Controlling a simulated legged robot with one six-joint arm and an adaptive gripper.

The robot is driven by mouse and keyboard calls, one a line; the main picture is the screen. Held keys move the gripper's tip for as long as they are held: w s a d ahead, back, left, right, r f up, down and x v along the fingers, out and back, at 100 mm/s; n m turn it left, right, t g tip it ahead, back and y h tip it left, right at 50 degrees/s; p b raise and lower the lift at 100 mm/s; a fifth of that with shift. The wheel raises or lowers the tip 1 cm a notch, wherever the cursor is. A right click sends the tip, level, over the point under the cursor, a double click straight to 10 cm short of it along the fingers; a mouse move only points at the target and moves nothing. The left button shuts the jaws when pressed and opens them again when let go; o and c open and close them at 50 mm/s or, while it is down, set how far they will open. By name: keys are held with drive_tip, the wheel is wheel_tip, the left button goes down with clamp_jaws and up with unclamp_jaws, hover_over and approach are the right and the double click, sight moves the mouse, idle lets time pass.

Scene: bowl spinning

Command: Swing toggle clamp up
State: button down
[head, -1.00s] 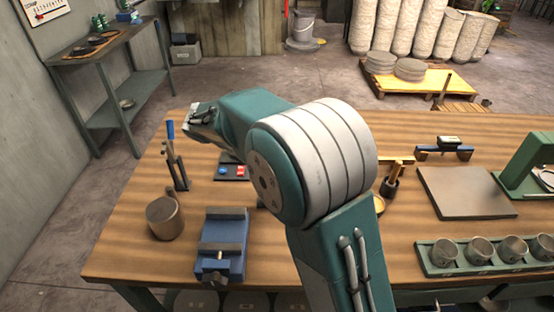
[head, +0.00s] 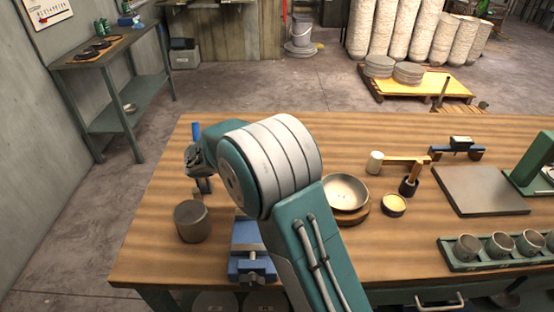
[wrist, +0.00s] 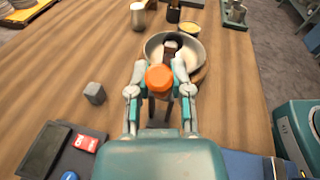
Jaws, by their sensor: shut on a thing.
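In the wrist view my gripper (wrist: 161,76) is shut, with a finger on either side of an orange tip (wrist: 158,78). Dark upright bars (wrist: 153,108) of what looks like the clamp show below that tip. In the head view my arm hides the fingertips. A metal bowl (head: 345,191) rests on a round wooden base (head: 352,217), beyond the fingers in the wrist view (wrist: 188,58).
A grey cylinder (head: 190,221) and a blue vise (head: 250,262) stand near the front edge. A grey cube (wrist: 94,93) and a button box (wrist: 60,148) lie left in the wrist view. A small pot (head: 394,205), flat board (head: 480,190) and cup rack (head: 490,257) fill the right.

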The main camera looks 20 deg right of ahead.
drive_tip(key=shift+f, duration=0.15)
drive_tip(key=c, duration=0.5)
unclamp_jaws()
drive_tip(key=shift+w+a, duration=0.1)
drive_tip(key=shift+a, duration=0.05)
drive_tip(key=shift+c, duration=0.2)
drive_tip(key=shift+a, duration=0.15)
drive_tip(key=a+r, duration=0.1)
drive_tip(key=a, duration=1.1)
drive_tip(key=shift+w+r, duration=0.3)
drive_tip(key=shift+r, duration=0.05)
